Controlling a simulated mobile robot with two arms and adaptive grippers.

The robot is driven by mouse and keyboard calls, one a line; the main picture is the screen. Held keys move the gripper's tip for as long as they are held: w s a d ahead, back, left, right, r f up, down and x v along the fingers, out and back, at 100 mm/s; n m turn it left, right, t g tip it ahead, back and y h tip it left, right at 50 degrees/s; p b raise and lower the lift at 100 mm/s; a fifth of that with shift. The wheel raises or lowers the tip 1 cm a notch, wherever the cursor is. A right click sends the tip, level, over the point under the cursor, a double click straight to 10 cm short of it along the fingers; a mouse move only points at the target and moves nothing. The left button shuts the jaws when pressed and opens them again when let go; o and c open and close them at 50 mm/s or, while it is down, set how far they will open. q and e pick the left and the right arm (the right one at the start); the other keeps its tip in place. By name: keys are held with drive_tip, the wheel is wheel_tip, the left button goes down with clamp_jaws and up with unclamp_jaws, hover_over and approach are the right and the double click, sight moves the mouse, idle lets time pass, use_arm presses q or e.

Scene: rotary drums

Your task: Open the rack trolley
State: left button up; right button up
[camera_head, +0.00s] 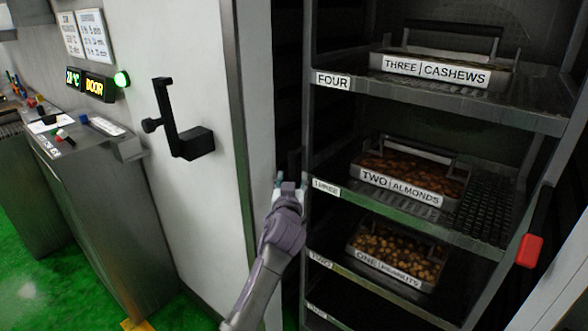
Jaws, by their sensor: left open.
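The rack trolley (470,108) stands at the right, a tall dark metal frame with shelves labelled FOUR, THREE and lower ones. Its front is open to view. My left gripper (288,182) is at the trolley's left upright, near the label THREE, with its fingers pointing up and away. It is open. A dark upright piece, perhaps a handle, shows just beyond the fingertips; whether they touch it I cannot tell. A red-ended dark lever (530,250) is on the right side of the trolley. My right gripper is out of view.
Trays of cashews (437,70), almonds (400,187) and peanuts (393,267) sit on the shelves. A white door or panel (205,90) with a black handle (190,142) stands left of the trolley. A grey control desk (105,190) is further left. Green floor shows at lower left.

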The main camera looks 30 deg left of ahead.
sight(293, 173)
use_arm(q)
drive_tip(key=x, duration=0.4)
drive_tip(key=shift+w+a, duration=0.25)
drive_tip(key=shift+w, duration=0.1)
clamp_jaws()
